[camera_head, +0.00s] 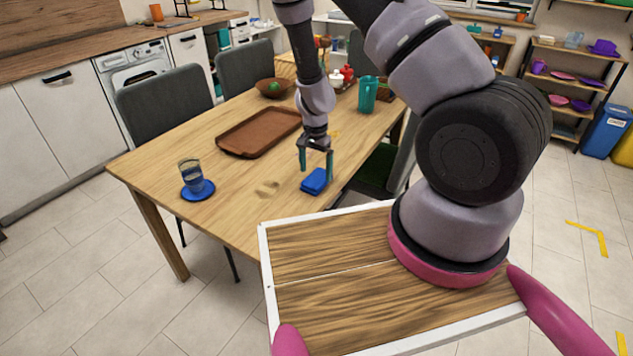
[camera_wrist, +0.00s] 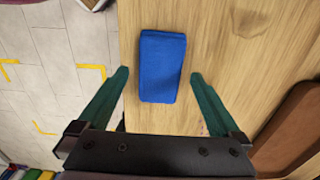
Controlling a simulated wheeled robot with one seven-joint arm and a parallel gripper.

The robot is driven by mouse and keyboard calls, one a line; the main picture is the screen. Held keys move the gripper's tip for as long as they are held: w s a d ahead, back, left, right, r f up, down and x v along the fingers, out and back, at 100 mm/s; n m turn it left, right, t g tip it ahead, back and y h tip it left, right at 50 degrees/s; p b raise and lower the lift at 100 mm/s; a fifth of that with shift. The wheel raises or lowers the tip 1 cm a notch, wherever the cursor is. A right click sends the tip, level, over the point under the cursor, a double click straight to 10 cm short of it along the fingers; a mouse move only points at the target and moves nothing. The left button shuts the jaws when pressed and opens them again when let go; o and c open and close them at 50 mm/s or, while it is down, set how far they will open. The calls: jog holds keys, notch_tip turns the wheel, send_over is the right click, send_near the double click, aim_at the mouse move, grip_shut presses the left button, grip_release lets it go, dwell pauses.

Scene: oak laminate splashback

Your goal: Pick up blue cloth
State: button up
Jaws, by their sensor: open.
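The blue cloth (camera_head: 315,181) is a small folded block lying flat on the wooden table near its edge. In the wrist view the cloth (camera_wrist: 162,66) lies ahead of the fingertips, roughly centred between the two green fingers. My gripper (camera_head: 317,166) points down at the cloth from close above. It is open and empty, and its fingers (camera_wrist: 160,75) stand apart on either side of the cloth's line. I cannot tell the exact height of the fingertips above the table.
On the table (camera_head: 235,213) are a brown tray (camera_head: 258,134), a glass (camera_head: 191,174) on a blue saucer (camera_head: 198,193), a teal pitcher (camera_head: 368,95) and a brown bowl (camera_head: 273,88). Grey chairs (camera_head: 168,104) stand around it. The table around the cloth is mostly clear.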

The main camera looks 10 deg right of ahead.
aim_at(315, 179)
notch_tip(315, 179, down, 4)
jog(key=shift+r, duration=0.2)
jog(key=c, duration=1.3)
notch_tip(315, 179, up, 10)
jog(key=shift+c, duration=0.2)
jog(key=o, duration=0.8)
jog(key=c, duration=0.5)
jog(key=shift+a, duration=0.15)
